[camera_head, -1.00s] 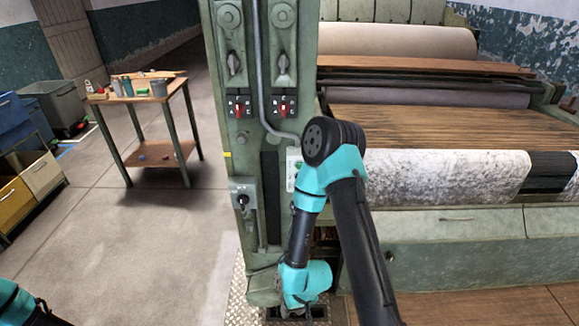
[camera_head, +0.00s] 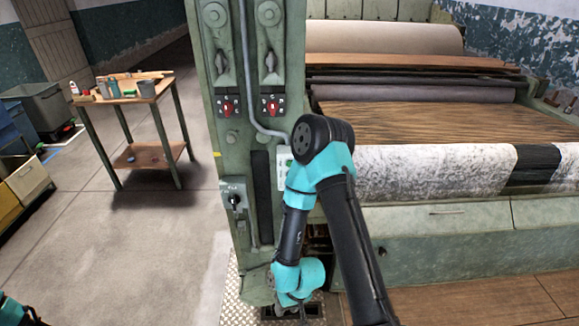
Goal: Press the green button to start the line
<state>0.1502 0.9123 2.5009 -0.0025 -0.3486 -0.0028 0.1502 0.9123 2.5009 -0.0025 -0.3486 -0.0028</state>
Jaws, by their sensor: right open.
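A pale control panel (camera_head: 283,178) is fixed to the right side of the green machine column (camera_head: 223,150). A small green spot, which may be the green button, shows near its top, beside my right arm's elbow. The elbow and forearm hide the panel's right part. My right forearm hangs down in front of the column, and my right gripper (camera_head: 284,309) is low at the column's foot, well below the panel. It is open, small and dark in the picture, with nothing visible held. Only a bit of my left arm shows at the bottom left corner; its gripper is out of view.
Red-and-black switches (camera_head: 228,106) and a grey switch box (camera_head: 234,196) sit on the column. A wooden table (camera_head: 128,92) with small items and several bins (camera_head: 28,178) stand left. The floor between is clear.

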